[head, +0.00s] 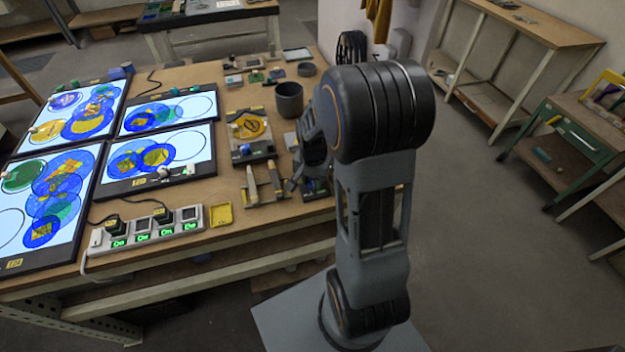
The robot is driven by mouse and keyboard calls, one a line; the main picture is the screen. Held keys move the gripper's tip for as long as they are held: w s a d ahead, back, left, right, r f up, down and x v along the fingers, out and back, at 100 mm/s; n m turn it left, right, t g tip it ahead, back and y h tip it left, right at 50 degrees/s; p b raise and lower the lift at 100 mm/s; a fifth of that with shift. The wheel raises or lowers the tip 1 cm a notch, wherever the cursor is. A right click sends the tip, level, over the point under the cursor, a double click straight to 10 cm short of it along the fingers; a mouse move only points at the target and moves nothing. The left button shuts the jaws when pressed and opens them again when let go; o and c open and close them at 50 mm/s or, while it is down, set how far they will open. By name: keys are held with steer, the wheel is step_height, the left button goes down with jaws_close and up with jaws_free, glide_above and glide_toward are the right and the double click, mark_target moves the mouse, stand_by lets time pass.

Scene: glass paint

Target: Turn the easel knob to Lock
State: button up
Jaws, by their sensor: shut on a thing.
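My gripper (297,180) is at the right front of the worktable, pointing down and partly hidden by my own arm. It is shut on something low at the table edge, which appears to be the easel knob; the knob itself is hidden. A small wooden easel-like stand (252,190) with two upright bars is just left of the gripper. Any Lock lettering is too small or hidden to read.
Lit panels (157,158) with coloured glass discs fill the table's left. A power strip (150,230) with green On labels and a yellow tray (221,215) lie in front. A dark cup (289,97) and a yellow disc on a stand (247,126) are behind the gripper.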

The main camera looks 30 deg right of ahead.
mark_target(312, 180)
steer(key=n, duration=0.6)
steer(key=shift+b, duration=0.4)
steer(key=shift+n, duration=0.4)
steer(key=o, duration=0.9)
steer(key=shift+o, duration=0.2)
steer(key=shift+r, duration=0.15)
step_height(312, 180, up, 14)
steer(key=shift+f, duration=0.2)
